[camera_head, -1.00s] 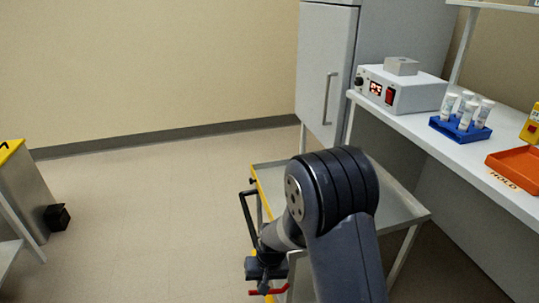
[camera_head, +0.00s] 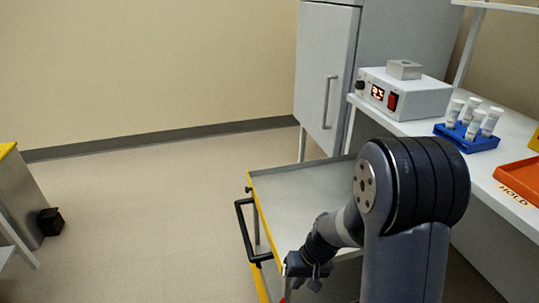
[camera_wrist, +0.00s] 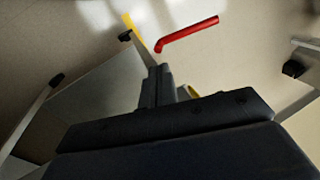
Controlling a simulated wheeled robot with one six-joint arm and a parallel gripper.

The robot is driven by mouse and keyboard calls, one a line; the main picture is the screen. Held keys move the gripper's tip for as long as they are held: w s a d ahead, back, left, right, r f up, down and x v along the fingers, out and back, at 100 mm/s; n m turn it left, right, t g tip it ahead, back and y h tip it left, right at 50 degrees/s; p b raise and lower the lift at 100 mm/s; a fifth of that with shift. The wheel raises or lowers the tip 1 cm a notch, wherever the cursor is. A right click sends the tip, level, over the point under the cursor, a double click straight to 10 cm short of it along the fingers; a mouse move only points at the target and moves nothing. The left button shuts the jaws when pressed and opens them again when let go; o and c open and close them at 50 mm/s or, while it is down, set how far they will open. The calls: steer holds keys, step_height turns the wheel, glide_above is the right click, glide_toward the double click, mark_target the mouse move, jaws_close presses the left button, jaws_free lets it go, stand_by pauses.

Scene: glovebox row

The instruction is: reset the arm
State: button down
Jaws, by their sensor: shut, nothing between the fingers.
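My gripper (camera_head: 314,282) hangs low at the end of my bent arm, beside the yellow-edged side of the grey cart (camera_head: 290,185) in the head view. In the wrist view my gripper (camera_wrist: 158,72) shows its two dark fingers together, with nothing between them. My arm's large dark joint covers the right part of the cart top.
The cart has a black handle (camera_head: 243,228) on its left. A red bar (camera_wrist: 187,33) lies beyond my fingers. The bench at right bears a white device (camera_head: 405,95), a blue tube rack (camera_head: 467,137) and an orange tray (camera_head: 522,178).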

steer(key=p+v, duration=0.1)
steer(key=v, duration=0.5)
steer(key=shift+r+p, duration=0.2)
steer(key=shift+p, duration=0.1)
